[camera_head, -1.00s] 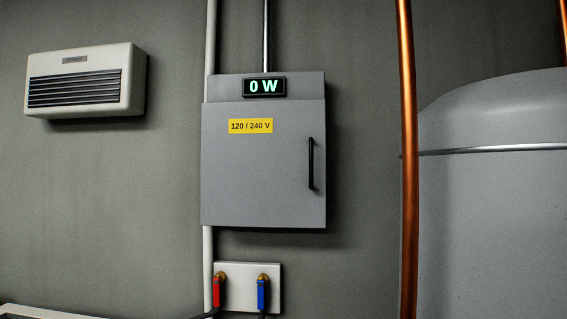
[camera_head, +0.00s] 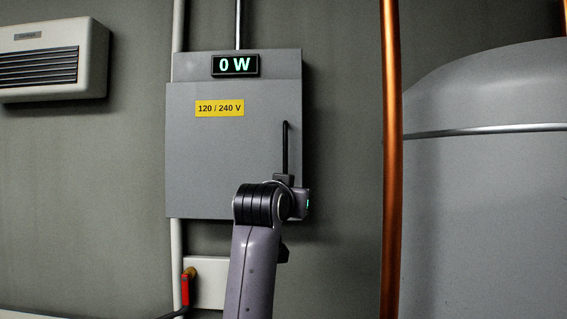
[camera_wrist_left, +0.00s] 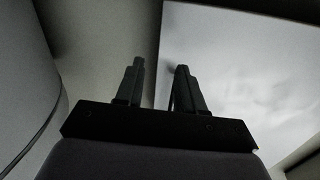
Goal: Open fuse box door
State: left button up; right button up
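The grey fuse box door (camera_head: 215,150) is closed flat against its box, with a yellow "120 / 240 V" label. Its black vertical bar handle (camera_head: 286,140) is near the right edge, and its lower end is hidden behind my left gripper (camera_head: 285,182). In the left wrist view my left gripper (camera_wrist_left: 158,78) has its two fingers apart, in front of the door's edge, with the pale door face (camera_wrist_left: 245,75) on the right. A dark bit beside the right finger may be the handle; I cannot tell if it is between the fingers. My right gripper is not in view.
A copper pipe (camera_head: 391,150) runs vertically right of the box, before a large grey tank (camera_head: 490,200). A white heater (camera_head: 50,60) hangs at left. A red-handled valve (camera_head: 185,288) sits below.

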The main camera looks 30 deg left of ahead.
pick_arm(q)
jog(key=n, duration=0.1)
send_near(285, 148)
jog(key=w, duration=0.2)
jog(key=shift+t+y, duration=0.3)
jog(key=x, duration=0.1)
jog(key=p+x, duration=0.1)
jog(key=x, duration=0.1)
jog(key=p+x, duration=0.1)
jog(key=x, duration=0.1)
jog(key=shift+w+a+f, duration=0.15)
jog(key=shift+a+f, duration=0.05)
jog(key=shift+a, duration=0.15)
jog(key=shift+w+a+f+p, duration=0.1)
jog(key=shift+w+a+p, duration=0.2)
jog(key=shift+w, duration=0.4)
grip_shut()
